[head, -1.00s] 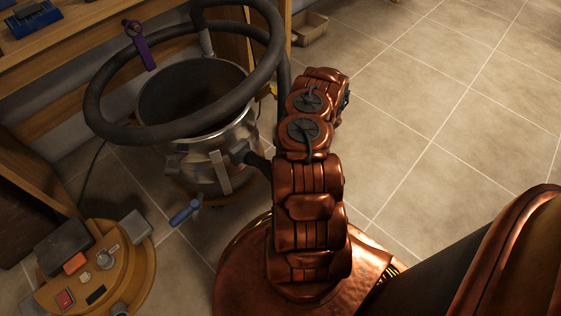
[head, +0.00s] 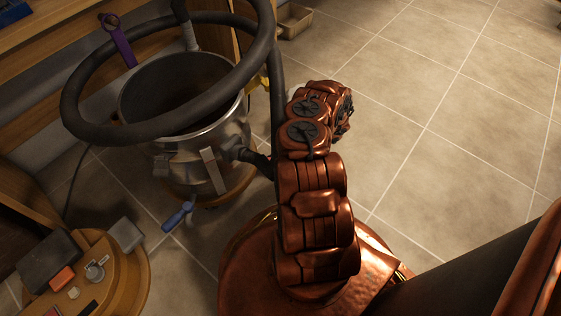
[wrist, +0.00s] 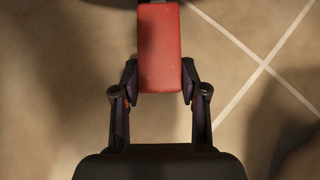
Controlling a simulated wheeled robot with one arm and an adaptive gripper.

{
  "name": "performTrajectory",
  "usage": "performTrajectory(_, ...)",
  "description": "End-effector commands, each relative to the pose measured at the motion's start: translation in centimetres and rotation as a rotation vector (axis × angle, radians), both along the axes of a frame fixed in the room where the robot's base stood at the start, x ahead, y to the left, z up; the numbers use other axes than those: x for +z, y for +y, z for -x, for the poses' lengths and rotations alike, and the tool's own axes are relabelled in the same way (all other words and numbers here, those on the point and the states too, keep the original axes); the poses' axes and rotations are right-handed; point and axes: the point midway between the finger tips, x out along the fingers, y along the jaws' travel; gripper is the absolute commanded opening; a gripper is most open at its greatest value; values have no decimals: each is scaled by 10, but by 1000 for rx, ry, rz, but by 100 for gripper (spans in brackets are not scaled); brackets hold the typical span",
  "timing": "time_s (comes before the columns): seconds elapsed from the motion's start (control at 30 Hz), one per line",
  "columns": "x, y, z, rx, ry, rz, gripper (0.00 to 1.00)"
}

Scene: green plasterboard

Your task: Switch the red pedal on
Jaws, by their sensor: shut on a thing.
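A red oblong block (wrist: 160,36), which I take for the red pedal, shows at the top middle of the wrist view. My gripper (wrist: 160,80) is shut on it, with one dark finger against each long side. Tiled floor shows behind the block; I cannot tell whether the block touches the floor. A dark part shows at the block's far left edge. In the head view my copper arm hides the gripper and the red block. Whether the pedal is on or off cannot be seen.
A metal canister (head: 188,155) with a thick black hose (head: 85,127) stands left of my arm. A round wooden stand (head: 128,285) with small items is at lower left. A small bin (head: 294,20) stands at the back. Tiled floor (head: 440,110) to the right is clear.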

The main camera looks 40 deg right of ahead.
Motion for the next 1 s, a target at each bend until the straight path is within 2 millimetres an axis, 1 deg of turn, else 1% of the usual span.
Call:
performTrajectory(0.2,-2,5,-3,11,-13,-14,0)
performTrajectory(0.53,-1,5,-3,11,-13,-16,0)
performTrajectory(0.57,-1,5,-3,11,-13,-16,46)
performTrajectory(0.7,-1,5,-3,11,-13,-16,61)
performTrajectory(0.8,-1,6,-3,11,-13,-17,69)
performTrajectory(1.0,-1,6,-3,11,-12,-16,69)
